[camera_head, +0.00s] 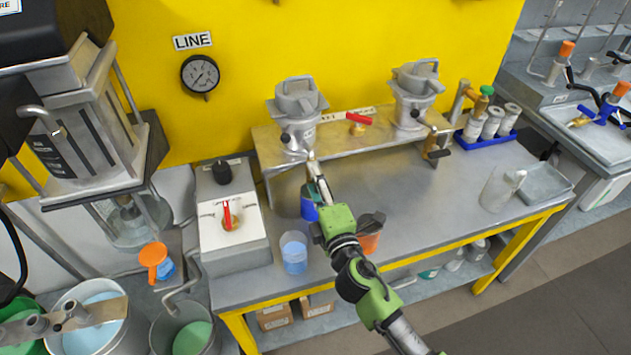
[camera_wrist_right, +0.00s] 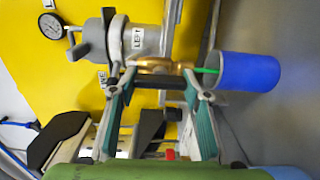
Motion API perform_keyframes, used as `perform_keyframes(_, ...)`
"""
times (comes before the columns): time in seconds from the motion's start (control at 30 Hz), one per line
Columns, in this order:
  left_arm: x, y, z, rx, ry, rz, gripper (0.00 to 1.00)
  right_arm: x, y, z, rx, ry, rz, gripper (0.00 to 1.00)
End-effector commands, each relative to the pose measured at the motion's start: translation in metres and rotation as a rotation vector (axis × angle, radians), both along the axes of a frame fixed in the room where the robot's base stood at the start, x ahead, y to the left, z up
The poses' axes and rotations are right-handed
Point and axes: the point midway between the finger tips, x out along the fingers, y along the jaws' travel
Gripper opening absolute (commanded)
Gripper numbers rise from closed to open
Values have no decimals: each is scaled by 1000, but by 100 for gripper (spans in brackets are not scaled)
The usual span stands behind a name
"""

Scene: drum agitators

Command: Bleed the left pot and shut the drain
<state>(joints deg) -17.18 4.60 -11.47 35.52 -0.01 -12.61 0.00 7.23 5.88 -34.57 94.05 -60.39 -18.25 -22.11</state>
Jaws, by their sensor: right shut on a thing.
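The left pot (camera_head: 297,110), a grey lidded vessel, stands on the left of the raised shelf; in the right wrist view its "LEFT" label (camera_wrist_right: 138,38) shows. Its brass drain (camera_wrist_right: 155,65) points toward a blue cup (camera_wrist_right: 248,72), with a thin green stream between spout and cup. The cup also shows in the head view (camera_head: 308,207), upright on the bench and partly hidden by my arm. My right gripper (camera_wrist_right: 158,88) is shut on the drain's dark handle (camera_wrist_right: 160,83), which spans its two fingers; it also shows in the head view (camera_head: 314,170). My left gripper is not in view.
The right pot (camera_head: 413,98) stands at the shelf's other end, with a red-handled valve (camera_head: 358,122) between. A clear beaker of blue liquid (camera_head: 293,252) and an orange cup (camera_head: 369,240) stand near my arm. The bench's right middle is clear (camera_head: 430,205).

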Motion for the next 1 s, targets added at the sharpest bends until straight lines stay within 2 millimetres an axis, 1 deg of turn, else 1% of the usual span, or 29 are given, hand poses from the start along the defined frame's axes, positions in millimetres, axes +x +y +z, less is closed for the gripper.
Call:
perform_keyframes(0.37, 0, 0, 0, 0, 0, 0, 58, 0, 0, -1, -11, -1, 0, 22)
perform_keyframes(0.4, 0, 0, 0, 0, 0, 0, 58, 0, 0, -1, -11, -1, 0, 46)
perform_keyframes(0.47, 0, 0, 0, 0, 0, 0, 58, 0, 0, -1, -11, -1, 1, 61)
perform_keyframes(0.83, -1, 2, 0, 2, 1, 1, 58, -2, 0, -1, -7, -1, 0, 61)
perform_keyframes(0.93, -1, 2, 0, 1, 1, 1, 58, -9, -3, -2, -6, 0, 0, 61)
perform_keyframes(1.0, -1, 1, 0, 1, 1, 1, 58, -18, -6, -2, -6, 0, 1, 61)
